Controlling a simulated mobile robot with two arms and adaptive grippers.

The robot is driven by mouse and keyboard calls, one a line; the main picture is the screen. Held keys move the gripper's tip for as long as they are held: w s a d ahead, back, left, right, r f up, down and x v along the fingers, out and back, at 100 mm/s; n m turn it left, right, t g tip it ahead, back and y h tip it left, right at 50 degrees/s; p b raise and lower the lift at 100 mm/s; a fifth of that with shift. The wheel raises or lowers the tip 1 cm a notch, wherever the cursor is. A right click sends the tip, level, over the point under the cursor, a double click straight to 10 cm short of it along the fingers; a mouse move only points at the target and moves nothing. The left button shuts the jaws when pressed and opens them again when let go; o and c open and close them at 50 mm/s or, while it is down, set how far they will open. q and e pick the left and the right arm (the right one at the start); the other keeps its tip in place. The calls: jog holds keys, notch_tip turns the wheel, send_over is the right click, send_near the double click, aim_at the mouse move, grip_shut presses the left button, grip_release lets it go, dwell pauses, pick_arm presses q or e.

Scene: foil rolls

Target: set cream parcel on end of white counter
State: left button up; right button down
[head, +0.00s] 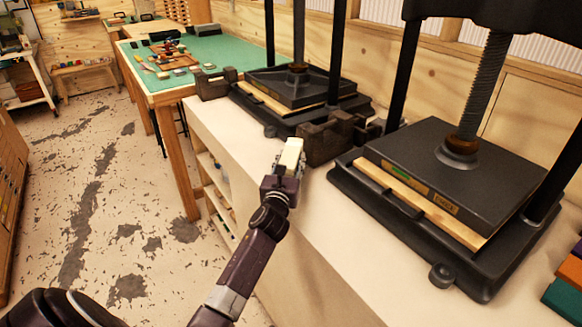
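A small cream parcel (292,151) shows at the tip of my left gripper (289,166). The gripper's fingers are closed around its lower part and hide some of it. The parcel is over the front part of the white counter (240,134), beside a dark press block. I cannot tell whether its underside touches the counter. My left arm reaches up to it from the bottom of the picture. My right gripper is not in view.
Two black screw presses stand on the counter, a far one (297,88) and a near one (452,165). Dark blocks (335,138) sit between them. A green-topped table (215,48) stands beyond the counter's far end. The counter's front strip is clear.

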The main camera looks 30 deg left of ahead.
pick_arm(q)
grip_shut()
jog(key=shift+r, duration=0.15)
jog(key=shift+r, duration=0.1)
notch_tip(320, 180, up, 20)
jog(key=p, duration=0.2)
jog(key=s+d+f+m+t+h, duration=0.1)
jog(key=s+d+f+m+h, duration=0.25)
jog(key=s+d+f, duration=0.8)
jog(key=s+d+f+h, duration=0.2)
jog(key=s+d+h, duration=0.1)
jog(key=s+d, duration=0.9)
jog(key=shift+s+d+f+m, duration=0.15)
jog(key=shift+d+f+m, duration=0.1)
jog(key=shift+m, duration=0.2)
